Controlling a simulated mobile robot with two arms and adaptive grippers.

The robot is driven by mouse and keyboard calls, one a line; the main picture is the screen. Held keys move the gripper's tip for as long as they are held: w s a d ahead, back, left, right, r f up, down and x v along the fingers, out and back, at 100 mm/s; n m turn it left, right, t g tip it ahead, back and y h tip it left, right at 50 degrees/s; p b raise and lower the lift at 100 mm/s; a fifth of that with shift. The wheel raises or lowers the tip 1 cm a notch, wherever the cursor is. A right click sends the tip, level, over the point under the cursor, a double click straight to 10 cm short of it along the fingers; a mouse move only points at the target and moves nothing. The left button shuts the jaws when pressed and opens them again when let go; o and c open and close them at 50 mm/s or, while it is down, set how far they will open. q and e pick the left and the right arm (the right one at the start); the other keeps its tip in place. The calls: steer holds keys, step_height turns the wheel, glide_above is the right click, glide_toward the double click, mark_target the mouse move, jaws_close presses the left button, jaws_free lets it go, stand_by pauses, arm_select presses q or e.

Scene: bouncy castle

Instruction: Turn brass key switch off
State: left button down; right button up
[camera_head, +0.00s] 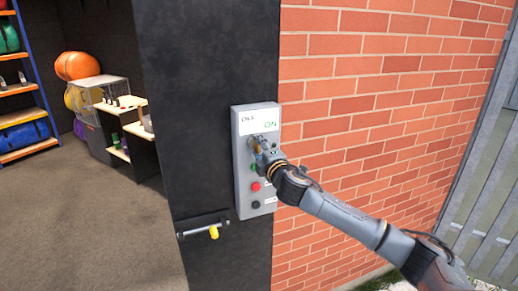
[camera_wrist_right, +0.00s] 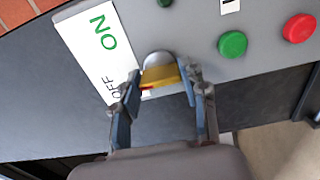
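The grey control box (camera_head: 241,190) is mounted upright on a dark post. Its white label reads ON in green, with smaller dark lettering beside it. My right gripper (camera_head: 257,141) is at the switch just below that label. In the right wrist view, the brass key (camera_wrist_right: 160,77) sits in a round silver lock, between the fingertips of my right gripper (camera_wrist_right: 161,72). The fingers meet its two ends. A small red mark shows on the key's left end, on the side of the OFF lettering. My left gripper is not in view.
A green button (camera_wrist_right: 232,44) and a red button (camera_wrist_right: 298,28) are close beside the key. A black button (camera_head: 255,204) is lower on the box. A bar with a yellow end (camera_head: 214,232) sticks out below left. A brick wall (camera_head: 370,110) stands right of the post.

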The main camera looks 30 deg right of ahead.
steer(key=o, duration=0.4)
steer(key=v, duration=1.2)
stand_by(0.4)
